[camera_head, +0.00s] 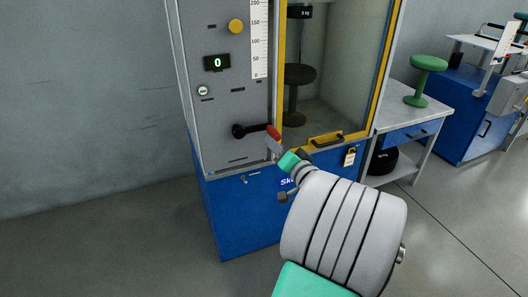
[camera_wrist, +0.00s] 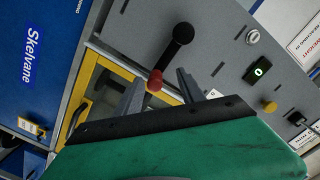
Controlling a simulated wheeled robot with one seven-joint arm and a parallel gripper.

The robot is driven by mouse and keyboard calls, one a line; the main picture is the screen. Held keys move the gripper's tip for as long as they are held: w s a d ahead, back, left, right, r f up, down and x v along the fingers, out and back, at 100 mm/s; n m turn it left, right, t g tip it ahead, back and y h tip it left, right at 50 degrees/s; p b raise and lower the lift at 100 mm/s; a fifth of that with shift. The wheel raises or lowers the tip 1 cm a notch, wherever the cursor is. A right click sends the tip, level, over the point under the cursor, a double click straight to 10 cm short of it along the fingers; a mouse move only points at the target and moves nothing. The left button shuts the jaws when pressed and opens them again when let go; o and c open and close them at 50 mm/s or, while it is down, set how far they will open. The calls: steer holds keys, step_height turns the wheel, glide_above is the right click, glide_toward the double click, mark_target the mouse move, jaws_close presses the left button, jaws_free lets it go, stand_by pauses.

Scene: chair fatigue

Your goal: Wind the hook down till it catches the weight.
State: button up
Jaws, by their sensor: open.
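A crank on the grey panel has a black hub and arm (camera_head: 240,131) and a red knob (camera_head: 272,131) pointing right. In the wrist view the black arm (camera_wrist: 178,43) leads to the red knob (camera_wrist: 154,79). My gripper (camera_head: 274,147) is at the knob; in the wrist view its open fingers (camera_wrist: 160,83) stand on either side of the knob, and contact cannot be told. A black block marked "3 kg" (camera_head: 300,12), seemingly the weight, is at the top of the glazed chamber. I cannot make out the hook.
A dark stool (camera_head: 297,78) stands inside the chamber behind the yellow-framed door (camera_head: 325,141). The panel has a display reading 0 (camera_head: 217,63), a yellow button (camera_head: 236,26) and a key switch (camera_head: 202,91). A padlock (camera_head: 349,156) hangs below the door. A green stool (camera_head: 428,64) stands on a side bench.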

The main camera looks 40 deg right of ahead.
mark_target(274, 132)
steer(key=shift+d+m+h, duration=0.4)
steer(key=shift+d+h, duration=0.1)
steer(key=shift+d, duration=0.55)
steer(key=x, duration=0.6)
steer(key=shift+w+d+r+b, duration=0.15)
steer(key=shift+w+d+b, duration=0.05)
steer(key=shift+w+b, duration=0.15)
jaws_close()
